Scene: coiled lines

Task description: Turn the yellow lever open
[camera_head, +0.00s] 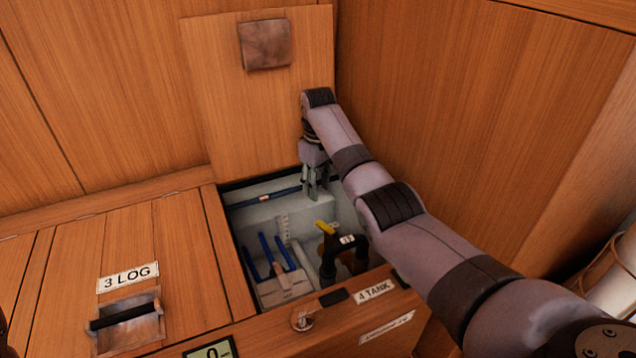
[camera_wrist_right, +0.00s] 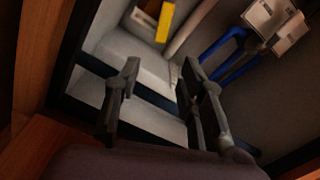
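My right gripper (camera_head: 316,194) points down into the back of the compartment, behind the lever. Its fingers (camera_wrist_right: 157,75) stand apart with nothing between them.
The raised lid (camera_head: 255,110) stands behind. A closed hatch labelled 3 LOG (camera_head: 127,277) lies left. Wood walls enclose the back and right.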

